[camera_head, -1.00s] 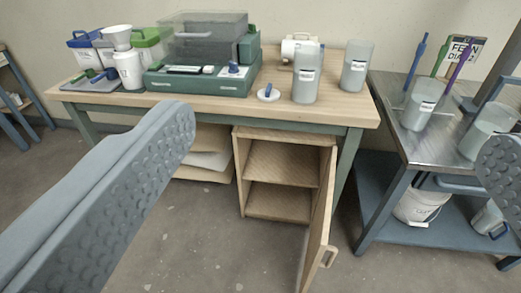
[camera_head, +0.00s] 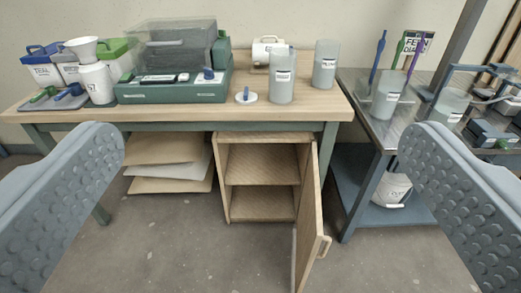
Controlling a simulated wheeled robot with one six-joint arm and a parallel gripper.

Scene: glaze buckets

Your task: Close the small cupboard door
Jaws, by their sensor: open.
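The small wooden cupboard (camera_head: 224,185) stands on the floor under the wooden table. Its door (camera_head: 309,220) hangs wide open on the right side, swung out toward me, with a handle (camera_head: 324,249) on its right face. The two shelf spaces inside look empty. My gripper (camera_head: 262,185) is open, with one textured finger at the left edge of the view and one at the right. The cupboard and door show between the fingers, farther away, and neither finger touches them.
The table (camera_head: 190,113) bears a green machine (camera_head: 175,92), jugs and tubs. A steel bench (camera_head: 365,120) with containers stands to the right, a bucket (camera_head: 394,190) on its lower shelf. Stacked sheets (camera_head: 165,165) lie left of the cupboard. The floor in front (camera_head: 190,250) is clear.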

